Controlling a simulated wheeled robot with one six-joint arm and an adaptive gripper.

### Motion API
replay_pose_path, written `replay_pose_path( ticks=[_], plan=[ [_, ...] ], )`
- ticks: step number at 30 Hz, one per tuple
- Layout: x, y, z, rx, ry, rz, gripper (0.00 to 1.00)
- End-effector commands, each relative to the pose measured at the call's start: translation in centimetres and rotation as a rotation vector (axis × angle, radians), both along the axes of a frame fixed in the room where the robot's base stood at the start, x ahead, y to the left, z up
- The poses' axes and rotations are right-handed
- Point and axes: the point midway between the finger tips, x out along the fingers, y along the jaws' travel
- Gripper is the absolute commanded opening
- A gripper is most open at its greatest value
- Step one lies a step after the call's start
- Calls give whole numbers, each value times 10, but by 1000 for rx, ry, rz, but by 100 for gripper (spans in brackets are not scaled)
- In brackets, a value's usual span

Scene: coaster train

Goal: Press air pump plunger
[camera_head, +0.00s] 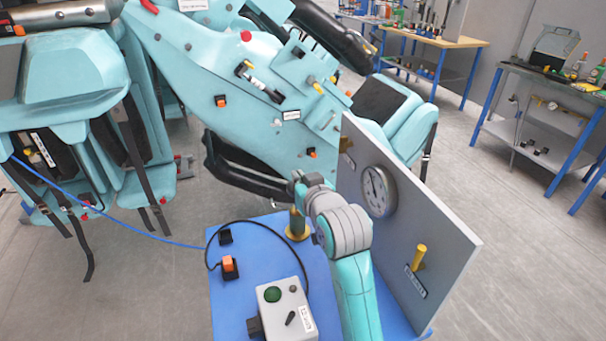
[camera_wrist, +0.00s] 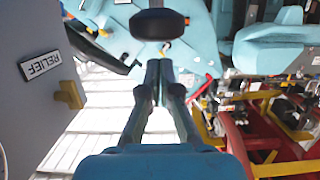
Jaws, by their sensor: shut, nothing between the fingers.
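The air pump (camera_head: 297,226) stands on the blue table, with a brass-coloured body and a round yellow base. Its upper part is hidden behind my arm in the head view. In the wrist view a dark, rounded knob (camera_wrist: 160,23), which looks like the plunger's top, shows just past my fingertips. My gripper (camera_wrist: 160,66) is shut and empty, its two fingers together. The fingertips are close to the knob; I cannot tell whether they touch it. In the head view my fingers are not clearly visible.
A grey panel with a round gauge (camera_head: 378,190) and a yellow relief handle (camera_head: 419,257) stands right beside my arm. A control box (camera_head: 287,310) and a black cable lie on the blue table (camera_head: 228,305). Large turquoise coaster seats (camera_head: 240,100) stand behind.

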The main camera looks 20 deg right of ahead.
Motion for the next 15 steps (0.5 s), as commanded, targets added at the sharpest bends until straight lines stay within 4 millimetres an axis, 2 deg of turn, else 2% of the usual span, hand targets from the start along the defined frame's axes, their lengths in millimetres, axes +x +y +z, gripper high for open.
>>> replay_pose_path(
  ticks=[6,15],
  plan=[
    [0,0,-14,0,-1,0,0],
    [0,0,-15,0,-2,0,0]
  ],
)
